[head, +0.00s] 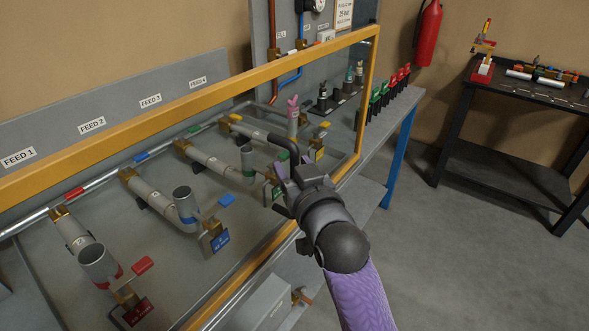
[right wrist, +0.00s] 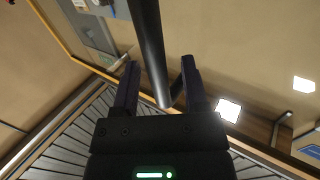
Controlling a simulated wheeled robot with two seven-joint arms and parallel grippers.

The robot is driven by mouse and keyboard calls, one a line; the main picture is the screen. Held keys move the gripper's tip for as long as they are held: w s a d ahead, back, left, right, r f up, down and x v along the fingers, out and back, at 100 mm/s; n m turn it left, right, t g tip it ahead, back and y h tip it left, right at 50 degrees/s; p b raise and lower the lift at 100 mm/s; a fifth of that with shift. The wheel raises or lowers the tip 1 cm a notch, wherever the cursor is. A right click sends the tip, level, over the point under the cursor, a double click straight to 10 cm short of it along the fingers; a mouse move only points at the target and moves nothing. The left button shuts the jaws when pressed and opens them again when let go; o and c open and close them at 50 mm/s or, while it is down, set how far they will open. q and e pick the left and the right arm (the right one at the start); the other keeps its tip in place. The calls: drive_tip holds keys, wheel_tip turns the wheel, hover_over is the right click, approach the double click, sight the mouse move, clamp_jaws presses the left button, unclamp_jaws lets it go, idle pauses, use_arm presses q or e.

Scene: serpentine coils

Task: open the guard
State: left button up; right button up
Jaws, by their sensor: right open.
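The guard is a clear panel in an orange frame (head: 205,92), standing tilted over the bench of pipes. A black bar handle (head: 268,136) is on the guard near its right side. My right gripper (head: 284,165) is at the lower right end of this handle. In the right wrist view, the black bar (right wrist: 150,45) runs between the two spread fingers of my right gripper (right wrist: 158,68), with gaps on both sides. The gripper is open and not clamped on it. My left gripper is out of view.
Behind the panel are grey pipes (head: 155,200) with coloured tags and valves. Red and green clamps (head: 385,90) stand at the bench's right end. A black side table (head: 530,92) and red fire extinguisher (head: 428,30) are at the right. The floor between is clear.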

clamp_jaws()
idle(1.4)
